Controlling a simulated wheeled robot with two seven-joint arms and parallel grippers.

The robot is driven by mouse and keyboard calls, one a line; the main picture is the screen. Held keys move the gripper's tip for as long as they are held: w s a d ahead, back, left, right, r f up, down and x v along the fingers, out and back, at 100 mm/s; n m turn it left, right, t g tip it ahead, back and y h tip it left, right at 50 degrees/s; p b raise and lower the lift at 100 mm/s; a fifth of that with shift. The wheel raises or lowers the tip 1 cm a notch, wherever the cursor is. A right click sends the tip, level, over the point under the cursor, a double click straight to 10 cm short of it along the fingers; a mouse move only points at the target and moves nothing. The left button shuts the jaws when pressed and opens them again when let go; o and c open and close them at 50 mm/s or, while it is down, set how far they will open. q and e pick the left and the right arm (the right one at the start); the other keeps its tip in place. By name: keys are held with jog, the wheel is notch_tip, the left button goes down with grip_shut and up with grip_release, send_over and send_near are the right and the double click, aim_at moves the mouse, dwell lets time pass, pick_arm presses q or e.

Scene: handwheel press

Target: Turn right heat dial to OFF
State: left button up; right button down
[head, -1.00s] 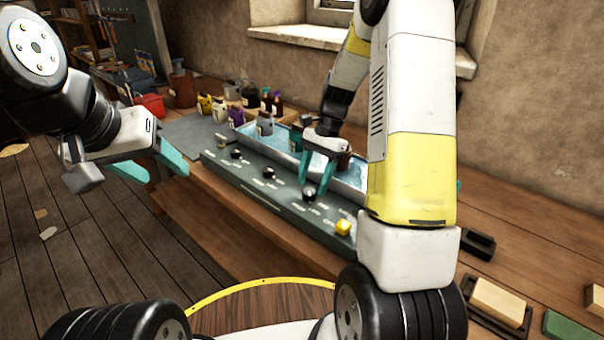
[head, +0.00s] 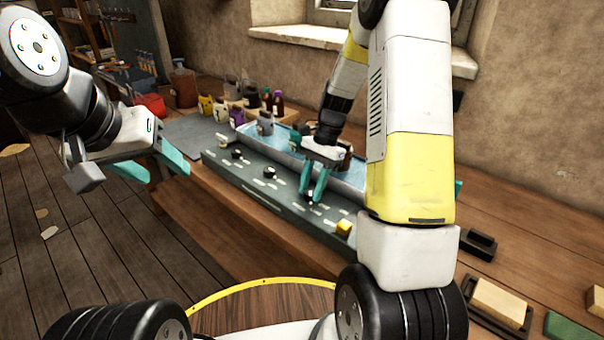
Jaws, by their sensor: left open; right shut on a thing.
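A dark control panel (head: 285,190) runs along the front of the bench and carries a row of black dials. The left dial (head: 237,153) and the middle dial (head: 270,172) stand free. The right heat dial (head: 309,196) is mostly hidden between the teal fingers of my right gripper (head: 312,196), which reaches down from above and is shut on it. The dial's pointer and labels are too small to read. My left gripper (head: 168,178) is open and empty, left of the panel and off the bench's front edge.
A yellow knob (head: 344,228) sits at the panel's right end, close to my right gripper. A long blue-lined trough (head: 284,139) lies behind the panel. Bottles and jugs stand further back. Blocks in dark trays (head: 499,302) lie at right.

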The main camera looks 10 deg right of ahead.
jog(key=shift+n, duration=0.3)
jog(key=n, duration=0.1)
jog(key=n+g+h, duration=0.1)
jog(key=n, duration=0.1)
jog(key=shift+w+a+n, duration=0.1)
jog(key=shift+a+n, duration=0.05)
jog(key=shift+n, duration=0.15)
jog(key=shift+a+n+g+h, duration=0.15)
jog(key=shift+n+h, duration=0.35)
jog(key=shift+n, duration=0.6)
jog(key=shift+d+n+g+h, duration=0.15)
jog(key=shift+n+h, duration=0.35)
jog(key=shift+n, duration=0.6)
jog(key=c, duration=1)
grip_release()
jog(key=shift+w+r, duration=0.1)
jog(key=shift+r, duration=0.05)
